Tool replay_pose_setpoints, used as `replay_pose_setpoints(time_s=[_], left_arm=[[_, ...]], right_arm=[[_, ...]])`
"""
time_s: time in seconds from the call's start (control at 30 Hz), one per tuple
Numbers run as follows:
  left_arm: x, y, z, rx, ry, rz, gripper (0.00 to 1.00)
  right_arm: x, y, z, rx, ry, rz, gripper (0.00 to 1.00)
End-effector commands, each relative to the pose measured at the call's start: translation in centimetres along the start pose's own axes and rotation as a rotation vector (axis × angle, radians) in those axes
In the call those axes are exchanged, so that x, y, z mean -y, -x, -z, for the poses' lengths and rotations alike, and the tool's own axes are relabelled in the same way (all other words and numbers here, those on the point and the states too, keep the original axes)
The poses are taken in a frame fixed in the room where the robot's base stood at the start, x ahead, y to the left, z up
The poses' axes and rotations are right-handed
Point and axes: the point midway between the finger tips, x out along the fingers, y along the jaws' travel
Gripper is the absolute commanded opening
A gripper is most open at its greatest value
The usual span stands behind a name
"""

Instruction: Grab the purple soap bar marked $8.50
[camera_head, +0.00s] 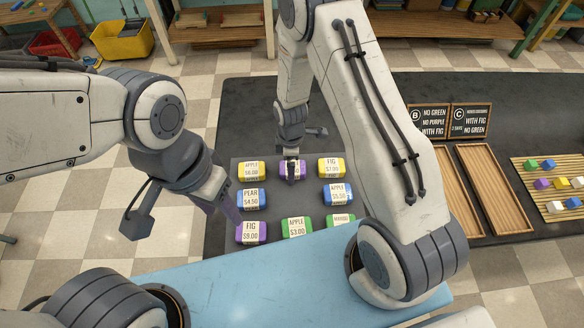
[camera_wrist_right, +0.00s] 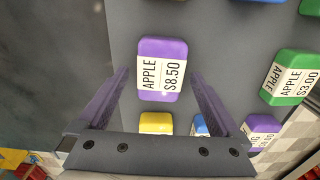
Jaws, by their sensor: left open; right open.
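The purple soap bar with the white label "APPLE $8.50" (camera_wrist_right: 172,50) lies on the dark tray. In the right wrist view it is between the fingertips of my open right gripper (camera_wrist_right: 160,76), with visible gaps on both sides. In the head view the bar (camera_head: 282,169) is in the back row, partly hidden by my right gripper (camera_head: 291,168) above it. My left gripper (camera_head: 231,207) is open and empty above the left side of the tray, near the purple "FIG $9.00" bar (camera_head: 251,232).
A yellow bar (camera_head: 251,171) and another yellow bar (camera_head: 331,168) flank the purple one. Blue bars (camera_head: 251,198) and green bars (camera_head: 297,227) stand around the tray. Signs, wooden trays (camera_head: 463,205) and a mat of small blocks lie right.

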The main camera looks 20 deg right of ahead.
Motion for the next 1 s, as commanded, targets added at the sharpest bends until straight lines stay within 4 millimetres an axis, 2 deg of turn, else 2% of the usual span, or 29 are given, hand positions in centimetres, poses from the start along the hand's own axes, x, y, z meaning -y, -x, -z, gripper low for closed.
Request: replay_pose_setpoints(time_s=[0.23, 0.27, 0.4, 0.5, 0.8, 1.0], left_arm=[[0.0, 0.0, 0.0, 0.000, 0.000, 0.000, 0.50], [0.0, 0.0, 0.0, 0.000, 0.000, 0.000, 0.50], [0.0, 0.0, 0.0, 0.000, 0.000, 0.000, 0.50], [0.0, 0.0, 0.0, 0.000, 0.000, 0.000, 0.50], [0.0, -0.1, 0.0, 0.000, 0.000, 0.000, 0.50], [0.0, -0.4, 0.0, 0.000, 0.000, 0.000, 0.50]], right_arm=[[-0.1, -0.2, 0.0, -0.001, -0.001, -0.002, 1.00], [0.0, -0.2, 0.0, -0.001, -0.001, -0.002, 0.92], [0.0, -0.2, 0.0, -0.001, -0.001, -0.001, 0.39], [-0.1, -0.2, 0.0, -0.001, -0.001, -0.002, 0.06], [-0.1, 0.1, 0.0, -0.001, -0.001, -0.002, 0.06], [-0.1, 1.7, 0.1, -0.002, -0.001, -0.005, 0.06]])
